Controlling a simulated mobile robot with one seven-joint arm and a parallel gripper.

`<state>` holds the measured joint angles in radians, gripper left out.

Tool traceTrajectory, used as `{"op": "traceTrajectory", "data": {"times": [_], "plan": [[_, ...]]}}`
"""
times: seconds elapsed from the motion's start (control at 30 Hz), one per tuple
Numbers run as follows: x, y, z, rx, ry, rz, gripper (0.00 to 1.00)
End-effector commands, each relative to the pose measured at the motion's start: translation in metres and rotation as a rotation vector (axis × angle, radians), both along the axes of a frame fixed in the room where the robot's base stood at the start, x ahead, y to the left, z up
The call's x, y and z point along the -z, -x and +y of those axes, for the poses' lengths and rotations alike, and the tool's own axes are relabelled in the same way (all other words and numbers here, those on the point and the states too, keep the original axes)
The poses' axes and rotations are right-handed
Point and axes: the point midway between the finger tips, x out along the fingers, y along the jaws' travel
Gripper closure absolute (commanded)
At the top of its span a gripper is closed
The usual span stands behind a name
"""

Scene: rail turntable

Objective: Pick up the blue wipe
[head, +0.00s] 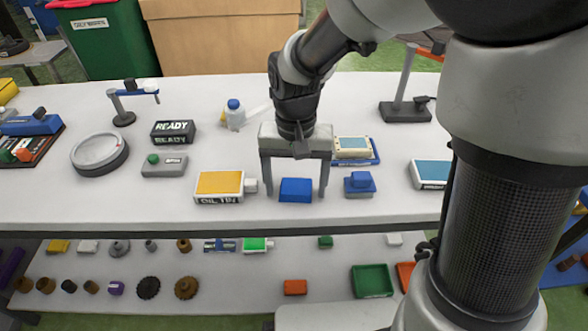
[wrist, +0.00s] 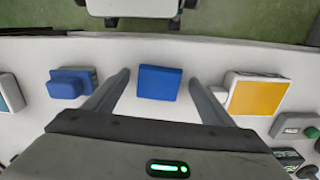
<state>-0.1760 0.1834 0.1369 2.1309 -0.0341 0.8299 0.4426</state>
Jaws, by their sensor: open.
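The blue wipe (head: 296,190) is a small flat blue block lying on the white table near its front edge. It also shows in the wrist view (wrist: 159,82), between my two fingers and slightly beyond them. My gripper (head: 296,193) is open and points down over the wipe, with one finger on each side. A gap shows between each finger and the wipe, and nothing is held. In the wrist view my gripper (wrist: 163,90) shows both fingers spread apart.
A blue block-like item (head: 360,184) sits close right. A ready sign (head: 173,132) and a grey ring (head: 100,152) are further left. A lower shelf (head: 220,290) holds several small parts.

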Motion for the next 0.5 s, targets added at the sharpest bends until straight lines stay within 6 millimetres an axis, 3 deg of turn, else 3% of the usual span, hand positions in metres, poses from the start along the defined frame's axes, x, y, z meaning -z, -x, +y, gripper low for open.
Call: {"op": "traceTrajectory", "data": {"times": [0.13,0.37,0.5], "plan": [[-0.0006,-0.0001,0.0000,0.000,0.000,0.000,0.25],[-0.0008,-0.0001,0.0000,0.000,0.000,0.000,0.64],[-0.0009,-0.0002,0.0000,0.000,0.000,-0.001,0.67]]}}
